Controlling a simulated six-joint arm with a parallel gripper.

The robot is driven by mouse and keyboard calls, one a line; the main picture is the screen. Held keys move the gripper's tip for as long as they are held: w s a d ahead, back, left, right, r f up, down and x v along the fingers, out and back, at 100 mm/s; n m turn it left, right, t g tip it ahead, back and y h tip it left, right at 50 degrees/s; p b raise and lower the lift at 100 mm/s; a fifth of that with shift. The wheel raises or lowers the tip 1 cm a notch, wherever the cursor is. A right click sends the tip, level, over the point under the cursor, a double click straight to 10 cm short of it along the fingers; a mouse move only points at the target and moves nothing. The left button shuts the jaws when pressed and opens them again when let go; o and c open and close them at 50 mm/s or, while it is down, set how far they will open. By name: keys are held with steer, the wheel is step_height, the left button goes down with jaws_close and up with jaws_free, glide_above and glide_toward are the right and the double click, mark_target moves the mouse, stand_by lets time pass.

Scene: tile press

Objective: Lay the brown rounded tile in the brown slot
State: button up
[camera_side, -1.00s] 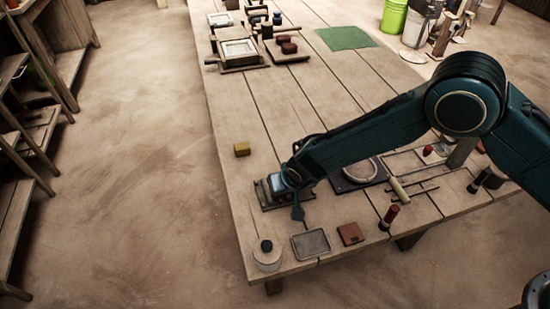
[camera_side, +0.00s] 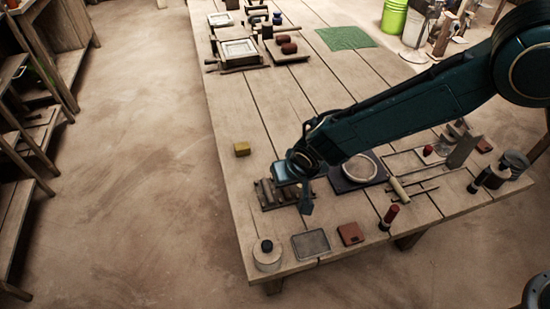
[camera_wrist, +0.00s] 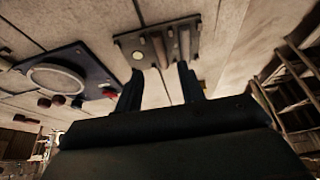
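A dark wooden slotted board (camera_side: 268,196) lies on the table, just left of and below my gripper (camera_side: 306,203) in the side view. Its upright ridges or bars show there. In the wrist view, the slotted board (camera_wrist: 120,42) is beyond my gripper (camera_wrist: 160,70), with a pale round spot and brownish strips on it. My fingers stand apart with nothing visible between them. I cannot make out the brown rounded tile for certain, or tell which strip is the brown slot or whether a tile lies in it.
A lidded jar (camera_side: 267,255), a grey tray (camera_side: 311,243) and a red-brown square block (camera_side: 350,234) stand along the front. A dark plate with a pale ring (camera_side: 359,168) is to the right.

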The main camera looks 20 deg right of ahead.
steer(key=shift+v, duration=2)
steer(key=s+d+r, duration=0.3)
steer(key=d+r, duration=0.7)
steer(key=r, duration=0.1)
steer(key=s+d+r, duration=0.3)
steer(key=d+r, duration=0.7)
steer(key=r, duration=0.1)
steer(key=s+d+r, duration=0.2)
steer(key=s+d, duration=0.4)
steer(key=s, duration=0.4)
steer(key=s+d+r+t, duration=0.1)
steer(key=s+d+r, duration=0.1)
steer(key=s+d, duration=0.4)
steer(key=s, duration=0.4)
steer(key=shift+s+d+r, duration=0.25)
steer(key=shift+s+r, duration=0.1)
steer(key=shift+r, duration=0.05)
